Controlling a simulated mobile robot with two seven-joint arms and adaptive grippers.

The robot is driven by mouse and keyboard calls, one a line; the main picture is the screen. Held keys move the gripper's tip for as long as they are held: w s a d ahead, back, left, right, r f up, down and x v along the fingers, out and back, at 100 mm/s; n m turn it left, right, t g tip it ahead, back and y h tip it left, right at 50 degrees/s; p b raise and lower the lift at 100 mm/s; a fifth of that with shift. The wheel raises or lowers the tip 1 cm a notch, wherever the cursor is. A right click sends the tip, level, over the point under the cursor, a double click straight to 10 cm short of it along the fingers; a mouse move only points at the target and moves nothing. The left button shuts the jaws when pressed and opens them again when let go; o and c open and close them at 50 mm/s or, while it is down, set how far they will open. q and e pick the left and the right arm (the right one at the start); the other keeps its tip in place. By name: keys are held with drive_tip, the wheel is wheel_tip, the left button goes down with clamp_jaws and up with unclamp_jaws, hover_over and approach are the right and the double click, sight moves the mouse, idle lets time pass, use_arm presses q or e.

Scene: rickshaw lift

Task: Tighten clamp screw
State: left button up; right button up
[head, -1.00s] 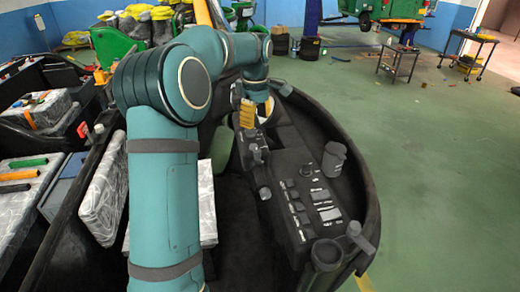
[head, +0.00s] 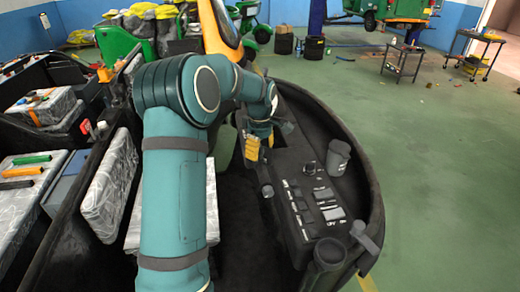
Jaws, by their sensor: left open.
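My left arm reaches in from the lower left, bends at a large teal elbow and ends at my left gripper (head: 252,147). Its yellow finger pads point down beside the left edge of the dark control panel (head: 310,195); the gripper is open, with nothing seen between the fingers. A small dark knob (head: 267,190) stands on the panel edge just below the fingers, apart from them. I cannot make out which part is the clamp screw; it may be hidden by the arm or gripper. My right gripper is not in view.
A grey cup-shaped part (head: 338,157) and a dark post with a lever (head: 366,236) stand on the panel's right side. Wrapped blocks (head: 108,190) and tools lie in bins at left. An orange-and-black curved part (head: 226,27) rises behind my arm.

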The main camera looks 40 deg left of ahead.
use_arm(q)
clamp_jaws()
drive_tip(key=m+p, duration=0.1)
drive_tip(key=m, duration=0.3)
drive_tip(key=shift+r, duration=0.1)
drive_tip(key=m+p, duration=0.1)
drive_tip(key=m, duration=0.3)
drive_tip(key=shift+m, duration=0.3)
drive_tip(key=m+p, duration=0.1)
drive_tip(key=m, duration=0.8)
drive_tip(key=shift+m, duration=0.3)
